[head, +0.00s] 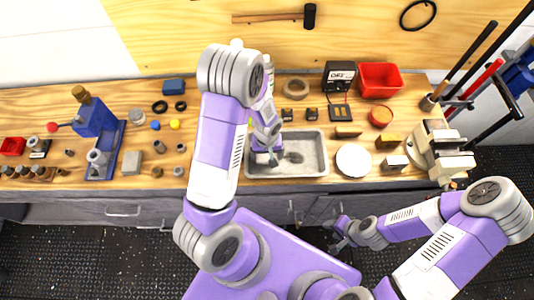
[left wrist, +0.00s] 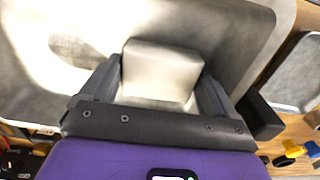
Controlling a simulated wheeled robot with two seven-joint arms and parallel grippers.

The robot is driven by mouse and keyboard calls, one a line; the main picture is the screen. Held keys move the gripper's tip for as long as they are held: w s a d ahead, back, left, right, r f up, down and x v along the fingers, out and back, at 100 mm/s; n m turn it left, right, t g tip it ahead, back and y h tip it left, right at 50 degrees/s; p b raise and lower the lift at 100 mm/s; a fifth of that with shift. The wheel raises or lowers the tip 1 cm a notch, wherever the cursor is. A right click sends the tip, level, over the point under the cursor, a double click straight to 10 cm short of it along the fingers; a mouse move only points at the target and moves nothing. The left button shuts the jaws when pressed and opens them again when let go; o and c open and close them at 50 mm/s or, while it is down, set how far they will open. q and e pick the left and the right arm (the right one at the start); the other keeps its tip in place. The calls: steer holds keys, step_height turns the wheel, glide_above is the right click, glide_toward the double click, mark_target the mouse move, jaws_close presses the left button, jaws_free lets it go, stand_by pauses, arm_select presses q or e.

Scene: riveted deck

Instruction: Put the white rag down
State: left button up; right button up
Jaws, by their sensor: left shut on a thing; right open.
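The white rag (left wrist: 160,72) shows in the left wrist view as a pale, block-like folded piece between the two fingers. My left gripper (left wrist: 158,90) is shut on it. Below it is the grey metal tray (left wrist: 225,25), with a dark oval patch on its floor. In the head view my left gripper (head: 272,158) is over the left half of the tray (head: 312,172). The rag cannot be made out there, and I cannot tell whether it touches the tray floor. My right gripper (head: 342,238) is open and empty, low in front of the bench.
A white round disc (head: 353,160) lies right of the tray. Behind are a tape ring (head: 296,88), a black meter (head: 340,75) and a red bin (head: 380,80). A blue vise-like tool (head: 95,120) stands at the left. Some bench between them is bare.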

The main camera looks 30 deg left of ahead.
arm_select(q)
steer(key=shift+f, duration=0.1)
steer(key=o, duration=0.8)
steer(key=shift+r, duration=0.4)
step_height(320, 180, up, 12)
steer(key=shift+f+p, duration=0.2)
steer(key=shift+p, duration=0.5)
